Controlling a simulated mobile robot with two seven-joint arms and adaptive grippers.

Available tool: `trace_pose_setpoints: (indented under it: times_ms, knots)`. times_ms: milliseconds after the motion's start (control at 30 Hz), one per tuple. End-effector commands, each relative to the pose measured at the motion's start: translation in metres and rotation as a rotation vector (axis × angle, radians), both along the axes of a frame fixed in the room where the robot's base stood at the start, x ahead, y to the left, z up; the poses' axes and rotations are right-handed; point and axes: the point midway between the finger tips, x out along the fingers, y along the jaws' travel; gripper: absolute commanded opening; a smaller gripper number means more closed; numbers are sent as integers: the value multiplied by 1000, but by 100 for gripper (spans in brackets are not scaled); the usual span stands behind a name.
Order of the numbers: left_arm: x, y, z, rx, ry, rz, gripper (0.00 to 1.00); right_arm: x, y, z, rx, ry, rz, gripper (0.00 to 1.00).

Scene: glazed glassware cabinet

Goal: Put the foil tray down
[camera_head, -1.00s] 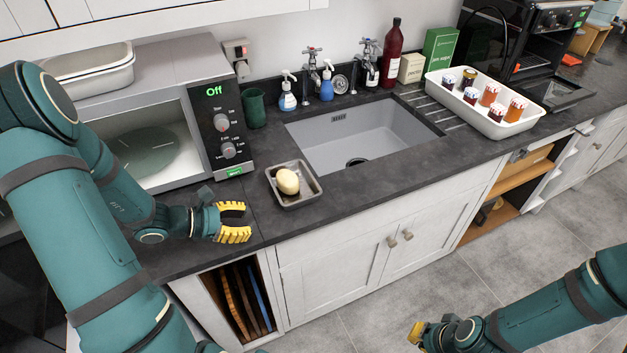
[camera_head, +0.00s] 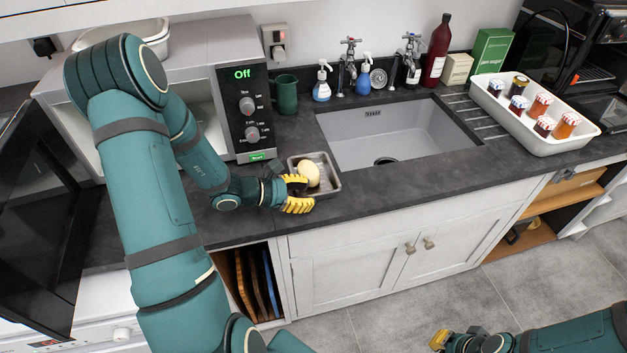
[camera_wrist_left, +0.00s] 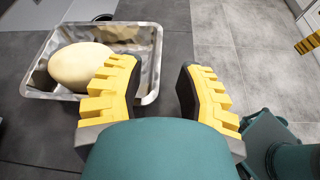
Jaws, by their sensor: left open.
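The foil tray (camera_head: 329,182) is a shallow silver rectangle resting on the dark worktop between the microwave and the sink. A pale yellow, potato-like item (camera_head: 308,174) lies in it. My left gripper (camera_head: 300,195) is open at the tray's near-left side, its yellow fingers overlapping the rim in the picture. In the left wrist view the tray (camera_wrist_left: 148,45) is at upper left, and one finger covers its near right corner. The other finger of the gripper (camera_wrist_left: 158,80) is clear of it; contact cannot be told. My right gripper (camera_head: 442,341) is low, away from the worktop.
The microwave (camera_head: 245,110) stands open behind my left arm. The sink (camera_head: 400,140) is right of the tray, with a green mug (camera_head: 286,95) and soap bottles behind. A white tray of jars (camera_head: 560,138) stands farther right. Bare worktop lies along the front edge.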

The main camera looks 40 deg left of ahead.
Motion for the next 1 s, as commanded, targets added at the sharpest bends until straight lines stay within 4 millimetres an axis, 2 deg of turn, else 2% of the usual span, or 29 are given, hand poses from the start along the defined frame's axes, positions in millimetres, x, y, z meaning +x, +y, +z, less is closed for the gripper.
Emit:
trace_pose_setpoints:
  times_ms: [167, 433, 767, 900, 1000]
  knots:
    - [10, -6, -5, -1, 0, -1, 35, 0, 0, 0, 0, 1, 0, 0]
    - [39, -23, -19, 0, 0, -2, 35, -1, 0, -2, 0, 2, 1, 0]
    - [44, -27, -21, 0, 0, 0, 35, -1, 0, -2, 0, 2, 2, 0]
    - [44, -27, -21, 0, 0, 0, 0, -1, 0, -2, 0, 2, 2, 0]
    - [44, -27, -21, 0, 0, 0, 0, -1, 0, -2, 0, 2, 2, 0]
